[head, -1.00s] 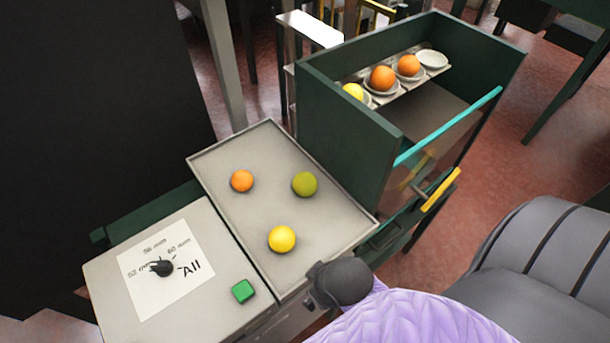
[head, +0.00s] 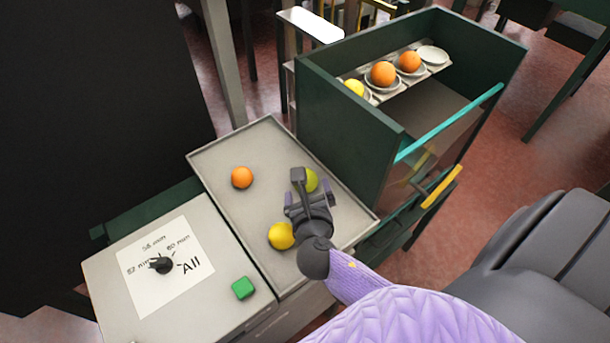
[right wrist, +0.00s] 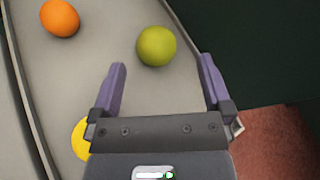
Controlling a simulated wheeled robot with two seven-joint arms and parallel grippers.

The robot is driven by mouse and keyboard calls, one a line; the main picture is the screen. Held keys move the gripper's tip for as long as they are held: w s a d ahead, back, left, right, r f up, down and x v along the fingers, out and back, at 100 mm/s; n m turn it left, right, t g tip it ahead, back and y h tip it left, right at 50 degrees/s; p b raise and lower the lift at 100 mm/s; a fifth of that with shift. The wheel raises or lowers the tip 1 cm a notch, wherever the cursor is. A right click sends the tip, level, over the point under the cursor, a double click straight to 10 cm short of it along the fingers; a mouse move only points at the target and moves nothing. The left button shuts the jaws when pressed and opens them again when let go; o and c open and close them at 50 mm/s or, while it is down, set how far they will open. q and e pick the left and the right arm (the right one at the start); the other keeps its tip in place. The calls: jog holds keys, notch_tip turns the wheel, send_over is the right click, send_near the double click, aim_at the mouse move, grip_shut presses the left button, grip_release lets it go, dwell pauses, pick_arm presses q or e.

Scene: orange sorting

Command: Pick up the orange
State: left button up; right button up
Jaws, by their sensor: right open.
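An orange (head: 241,177) lies on the grey tray (head: 222,150) at its left side; it also shows at the upper left of the right wrist view (right wrist: 60,18). My right gripper (head: 310,197) is over the right part of the tray, open and empty. In the right wrist view the gripper's fingers (right wrist: 162,82) are spread, with a yellow-green fruit (right wrist: 156,46) ahead between them. That fruit (head: 312,180) is partly hidden by the gripper in the head view. A yellow fruit (head: 280,236) lies left of the gripper, on the near part of the tray. My left gripper is not in view.
A deep green bin (head: 350,140) stands right of the tray, with more oranges (head: 383,74) and a yellow fruit (head: 354,88) on small white dishes inside. A panel with a black dial (head: 161,265) and green button (head: 243,288) lies at lower left.

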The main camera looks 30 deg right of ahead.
aim_at(306, 187)
notch_tip(306, 187, down, 4)
jog(key=shift+r+b, duration=0.15)
jog(key=shift+b, duration=0.45)
jog(key=b+x, duration=0.2)
jog(key=x, duration=0.5)
jog(key=shift+w+d+r, duration=0.1)
jog(key=shift+w+d, duration=0.05)
jog(key=shift+w, duration=0.05)
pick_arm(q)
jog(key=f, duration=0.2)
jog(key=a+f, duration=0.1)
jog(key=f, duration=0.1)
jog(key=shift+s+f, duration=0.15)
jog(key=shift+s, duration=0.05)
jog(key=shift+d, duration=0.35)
pick_arm(e)
jog(key=shift+r, duration=0.1)
jog(key=c, duration=1.1)
